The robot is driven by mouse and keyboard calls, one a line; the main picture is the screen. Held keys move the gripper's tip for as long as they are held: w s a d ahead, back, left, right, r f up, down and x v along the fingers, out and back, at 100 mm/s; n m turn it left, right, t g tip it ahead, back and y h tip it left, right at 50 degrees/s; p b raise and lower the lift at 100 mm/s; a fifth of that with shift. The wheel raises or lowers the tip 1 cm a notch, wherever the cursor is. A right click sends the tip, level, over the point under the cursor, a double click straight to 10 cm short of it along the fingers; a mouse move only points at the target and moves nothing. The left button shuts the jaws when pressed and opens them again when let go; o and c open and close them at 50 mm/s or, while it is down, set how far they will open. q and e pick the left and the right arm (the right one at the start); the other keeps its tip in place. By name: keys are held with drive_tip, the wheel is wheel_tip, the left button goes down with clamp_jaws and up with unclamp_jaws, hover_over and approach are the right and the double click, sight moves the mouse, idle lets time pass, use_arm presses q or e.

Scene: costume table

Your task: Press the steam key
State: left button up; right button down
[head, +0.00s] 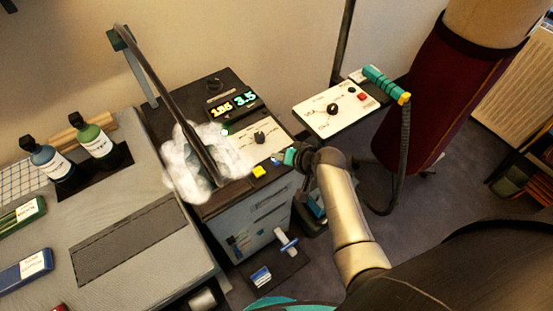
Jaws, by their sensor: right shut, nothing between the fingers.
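The control panel (239,146) is a cream plate on the dark station, with a black knob (259,137) on it. A yellow key (259,171) sits at its front edge, and a small blue key (276,161) shows to the right of it. I cannot read which one is the steam key. My right gripper (286,157) is shut and empty, its teal tip right beside the blue key. I cannot tell whether it touches the key. White steam-like puffs (180,168) billow around the dark bar left of the panel. My left gripper is out of view.
A lit display (234,105) stands behind the panel. A second cream panel (318,112) with a knob and a teal-handled tool (384,84) is to the right. Two bottles (95,143) and a grey board (140,240) are at left. The dark bar (170,95) slants above the station.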

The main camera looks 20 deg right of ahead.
drive_tip(key=shift+f, duration=0.3)
idle(0.5)
drive_tip(key=shift+r+p, duration=0.9)
drive_tip(key=shift+r, duration=0.05)
wheel_tip(320, 180, up, 6)
drive_tip(key=p, duration=0.6)
